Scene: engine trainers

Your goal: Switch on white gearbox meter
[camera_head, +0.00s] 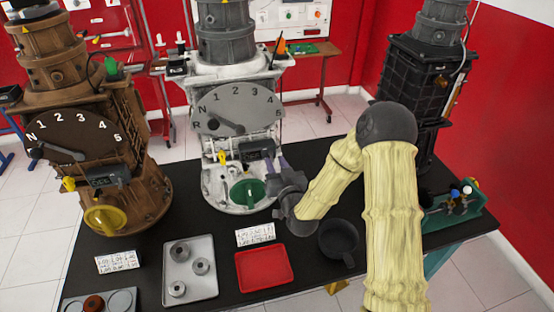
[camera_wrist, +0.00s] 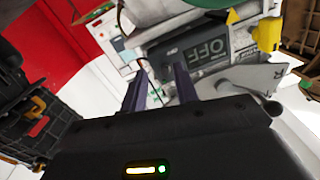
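The white gearbox (camera_head: 215,148) stands in the middle of the table, with a grey dial plate (camera_head: 238,103) numbered up to 5. Its meter (camera_head: 257,149) is a small dark box below the dial. In the wrist view the meter (camera_wrist: 203,50) appears upside down, and its display reads OFF. My gripper (camera_head: 277,164) is at the meter's right lower side, between it and the green handwheel (camera_head: 248,193). In the wrist view my gripper (camera_wrist: 161,76) is open, its two fingers apart with nothing visibly held. The fingertips are near the meter's edge; whether they touch cannot be told.
A brown gearbox (camera_head: 120,130) with its own meter and yellow wheel stands left; a black gearbox (camera_head: 428,90) stands right. In front lie a grey tray (camera_head: 205,296) with rings, a red tray (camera_head: 263,268), label cards and a dark pan (camera_head: 338,238). A green bin (camera_head: 462,214) is at right.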

